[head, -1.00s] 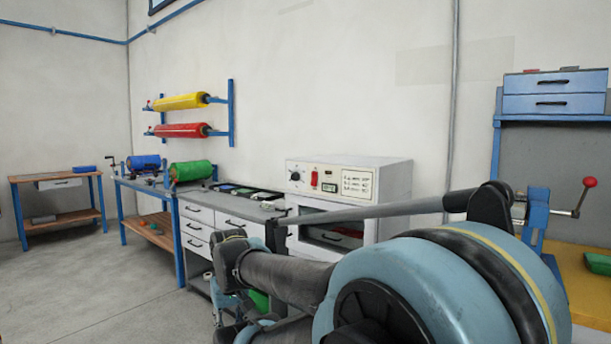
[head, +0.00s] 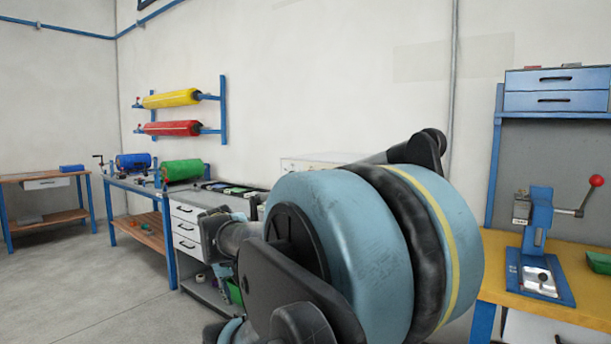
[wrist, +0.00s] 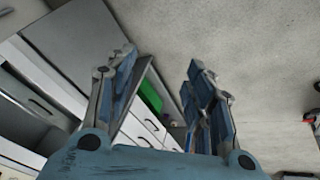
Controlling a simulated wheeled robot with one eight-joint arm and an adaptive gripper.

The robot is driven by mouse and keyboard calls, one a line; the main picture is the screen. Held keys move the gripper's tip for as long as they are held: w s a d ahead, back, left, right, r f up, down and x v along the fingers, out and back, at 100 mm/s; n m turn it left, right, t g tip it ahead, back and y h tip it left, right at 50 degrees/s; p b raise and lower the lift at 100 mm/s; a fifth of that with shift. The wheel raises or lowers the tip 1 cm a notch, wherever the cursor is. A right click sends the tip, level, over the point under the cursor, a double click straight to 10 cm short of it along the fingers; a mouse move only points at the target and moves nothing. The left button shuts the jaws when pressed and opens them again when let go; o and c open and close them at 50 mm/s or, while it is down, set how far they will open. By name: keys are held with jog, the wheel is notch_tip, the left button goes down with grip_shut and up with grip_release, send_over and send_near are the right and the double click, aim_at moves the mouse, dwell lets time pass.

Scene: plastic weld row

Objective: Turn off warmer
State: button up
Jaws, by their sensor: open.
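The warmer (head: 312,162), a white box-shaped unit on the grey bench, is almost wholly hidden behind my arm in the head view. Only a strip of its top shows; its front panel with the knob and red switch is covered now. My gripper (wrist: 162,64) is open in the wrist view, with nothing between its fingers. It points at pale drawer fronts, a shelf with a green item (wrist: 149,95) and the floor. No warmer control can be made out in the wrist view.
Left of my arm stand white drawers (head: 187,229) and a bench with a green roll (head: 182,171) and a blue roll (head: 133,162). Yellow (head: 171,98) and red (head: 172,128) rolls hang on the wall. A blue lever press (head: 540,222) stands on the yellow bench at right. Floor at left is clear.

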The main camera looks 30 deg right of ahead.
jog(key=w+d+r+m+t+h, duration=0.4)
jog(key=w+d+r+m+h, duration=0.8)
jog(key=w+d+r, duration=1.55)
jog(key=w+d+f, duration=0.1)
jog(key=w+d, duration=0.3)
jog(key=d, duration=0.5)
jog(key=w+d+n+h, duration=0.1)
jog(key=w+d, duration=0.3)
jog(key=d, duration=0.4)
jog(key=shift+w+d+f, duration=0.2)
jog(key=shift+d+f, duration=0.15)
jog(key=shift+f, duration=0.05)
jog(key=c, duration=1.1)
